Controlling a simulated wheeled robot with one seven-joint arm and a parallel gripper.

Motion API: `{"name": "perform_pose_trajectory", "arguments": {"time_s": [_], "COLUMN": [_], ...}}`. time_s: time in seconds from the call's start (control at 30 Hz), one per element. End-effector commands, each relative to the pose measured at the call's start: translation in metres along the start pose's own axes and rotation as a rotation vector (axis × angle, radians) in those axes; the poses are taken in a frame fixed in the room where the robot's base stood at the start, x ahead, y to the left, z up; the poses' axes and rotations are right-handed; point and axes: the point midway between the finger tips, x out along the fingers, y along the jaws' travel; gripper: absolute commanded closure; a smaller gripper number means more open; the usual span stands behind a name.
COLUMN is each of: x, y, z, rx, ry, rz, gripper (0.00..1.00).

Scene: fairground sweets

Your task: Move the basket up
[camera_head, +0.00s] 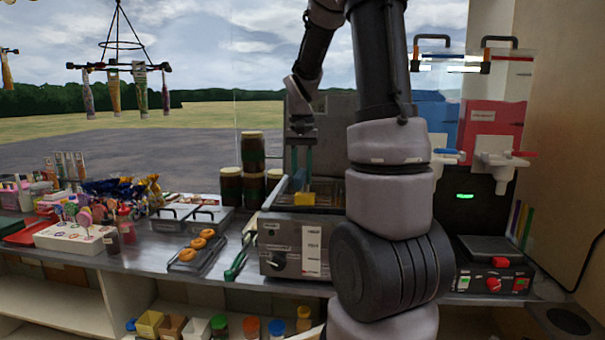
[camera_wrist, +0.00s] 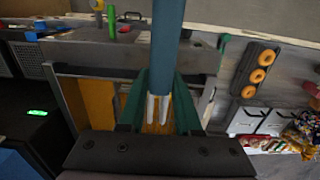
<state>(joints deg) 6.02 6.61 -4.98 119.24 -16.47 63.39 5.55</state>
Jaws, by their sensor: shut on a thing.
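The steel fryer (camera_head: 294,247) stands on the counter left of my arm, and its near top edge also shows in the wrist view (camera_wrist: 120,52). My gripper (camera_head: 302,176) points down over the fryer's open top. In the wrist view, my gripper (camera_wrist: 160,108) has its green fingers closed around a blue bar (camera_wrist: 166,45), which looks like the basket's handle. A yellow piece (camera_head: 304,199) shows below the fingers at the fryer's front. The basket's body is mostly hidden by the fryer wall and my gripper, so I cannot tell its height in the well.
A black tray of doughnuts (camera_head: 184,262) and green tongs (camera_head: 237,262) lie left of the fryer. Two lidded steel boxes (camera_head: 190,217) and stacked dark jars (camera_head: 253,165) stand behind. Space above the fryer looks clear.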

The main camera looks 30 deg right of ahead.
Motion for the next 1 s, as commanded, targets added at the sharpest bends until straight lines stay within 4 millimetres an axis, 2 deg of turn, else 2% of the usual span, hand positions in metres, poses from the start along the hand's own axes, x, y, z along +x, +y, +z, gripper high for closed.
{"name": "perform_pose_trajectory", "arguments": {"time_s": [0.53, 1.0], "x": [0.001, 0.027], "y": [0.0, 0.0], "z": [0.001, 0.001], "rx": [-0.001, -0.002], "ry": [0.001, 0.0], "rz": [0.0, 0.0], "gripper": [1.0, 1.0]}}
